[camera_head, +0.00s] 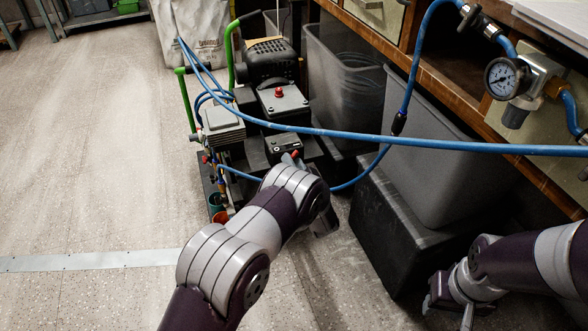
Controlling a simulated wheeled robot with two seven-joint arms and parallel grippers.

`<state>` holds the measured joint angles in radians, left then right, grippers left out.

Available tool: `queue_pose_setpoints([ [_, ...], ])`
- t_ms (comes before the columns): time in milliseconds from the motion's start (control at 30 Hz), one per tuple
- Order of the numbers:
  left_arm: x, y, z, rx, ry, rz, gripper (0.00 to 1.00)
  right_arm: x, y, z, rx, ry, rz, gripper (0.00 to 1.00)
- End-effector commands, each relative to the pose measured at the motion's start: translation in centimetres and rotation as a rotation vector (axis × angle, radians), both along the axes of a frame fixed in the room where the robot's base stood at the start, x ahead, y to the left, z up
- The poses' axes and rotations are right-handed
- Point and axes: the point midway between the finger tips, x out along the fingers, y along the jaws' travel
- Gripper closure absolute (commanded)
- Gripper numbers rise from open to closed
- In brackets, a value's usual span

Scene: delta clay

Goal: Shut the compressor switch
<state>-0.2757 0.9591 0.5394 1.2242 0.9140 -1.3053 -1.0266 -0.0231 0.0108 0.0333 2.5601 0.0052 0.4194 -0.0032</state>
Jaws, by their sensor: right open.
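The compressor (272,65) stands on the floor in the upper middle, with black and grey housings and green handles. A red knob (279,92) sits on top of its black box (284,103). A smaller dark box (285,142) lies in front of it, with a small red part close to my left wrist. My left arm reaches up to the compressor's near side. My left gripper (304,168) is mostly hidden by its own wrist, so its jaws and any contact cannot be made out. My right gripper (448,312) is open and empty at the lower right, away from the compressor.
Grey bins (425,160) and a black crate (400,235) stand on the right. The floor at left is clear.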

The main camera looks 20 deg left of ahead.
Motion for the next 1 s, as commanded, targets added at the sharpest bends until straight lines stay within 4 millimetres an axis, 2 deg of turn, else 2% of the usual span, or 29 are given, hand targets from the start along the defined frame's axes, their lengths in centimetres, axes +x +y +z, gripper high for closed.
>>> queue_pose_setpoints([
  [167, 0.0, 0.0, 0.1, 0.0, 0.0, 0.0, 0.64, 0.0, 0.0, 0.1, 0.0, 0.0, 0.0, 0.57],
  [200, 0.0, 0.0, 0.1, 0.0, 0.0, 0.0, 0.67, 0.0, 0.0, 0.1, 0.0, 0.0, 0.0, 0.57],
  [267, 0.0, 0.0, 0.1, 0.0, 0.0, 0.0, 0.87, 0.0, 0.0, 0.1, 0.0, 0.0, 0.0, 0.57],
  [300, 0.0, 0.0, 0.1, 0.0, 0.0, 0.0, 1.0, 0.0, 0.0, 0.1, 0.0, 0.0, 0.0, 0.57],
  [667, 0.0, 0.0, 0.1, -0.027, -0.018, 0.0, 1.0, 0.0, 0.0, 0.3, 0.0, 0.0, 0.0, 0.57],
  [1000, -0.1, 0.1, 0.3, -0.209, -0.139, 0.0, 1.0, 0.0, 0.0, 1.4, 0.0, 0.0, 0.0, 0.57],
])
